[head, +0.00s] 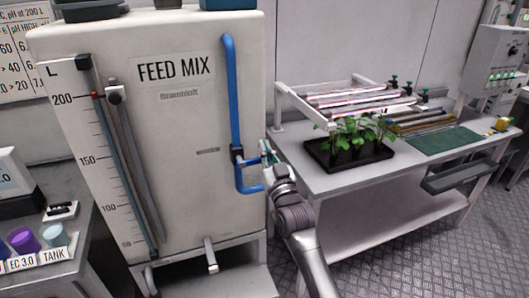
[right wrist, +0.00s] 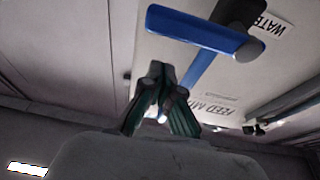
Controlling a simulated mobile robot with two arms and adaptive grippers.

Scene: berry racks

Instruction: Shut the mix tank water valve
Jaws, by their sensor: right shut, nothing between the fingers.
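The white mix tank (head: 180,120) is marked FEED MIX. A blue water pipe (head: 232,90) runs down its right side to a dark valve body (head: 237,153). A short blue piece, which looks like the valve handle (head: 252,160), sticks out to the right there. My right gripper (head: 268,154) is beside it, just right of the tank. In the right wrist view the fingers (right wrist: 160,72) are shut and empty, and blue bars (right wrist: 205,30) show beyond the fingertips, apart in the picture. I cannot tell whether they touch. My left gripper is not in view.
A white table (head: 310,180) stands to the right with a black plant tray (head: 350,166), a rack of tubes (head: 355,98) and a green mat (head: 440,141). A side table with coloured cups (head: 52,236) is at the left. A tap (head: 210,255) sticks out below the tank.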

